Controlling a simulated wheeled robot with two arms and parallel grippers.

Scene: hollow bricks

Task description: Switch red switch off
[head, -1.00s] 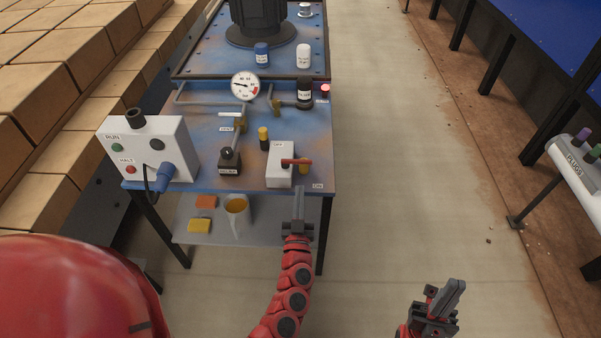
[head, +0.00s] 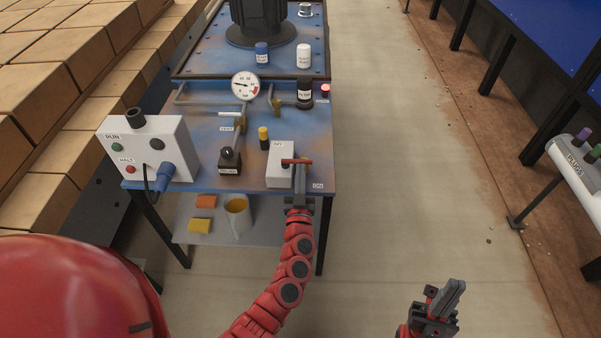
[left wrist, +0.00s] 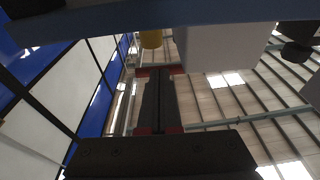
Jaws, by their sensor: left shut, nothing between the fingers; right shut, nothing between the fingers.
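The red switch lever (head: 290,161) sits on a white box (head: 278,172) at the front right of the blue table and points right, past the box's edge. A label on the box top seems to read OFF; an ON label (head: 318,185) is on the table to the right. My left gripper (head: 301,170) is shut and empty, its tips at the near side of the lever; I cannot tell whether they touch. In the left wrist view the shut fingers (left wrist: 158,95) reach up to a red bar (left wrist: 142,72). My right gripper (head: 452,293) is shut and empty, off the table.
A yellow-capped post (head: 263,138) and a black-knobbed block (head: 230,161) stand left of the switch box. A RUN/HALT box (head: 148,145) is further left. A gauge (head: 245,86) and bottles stand behind.

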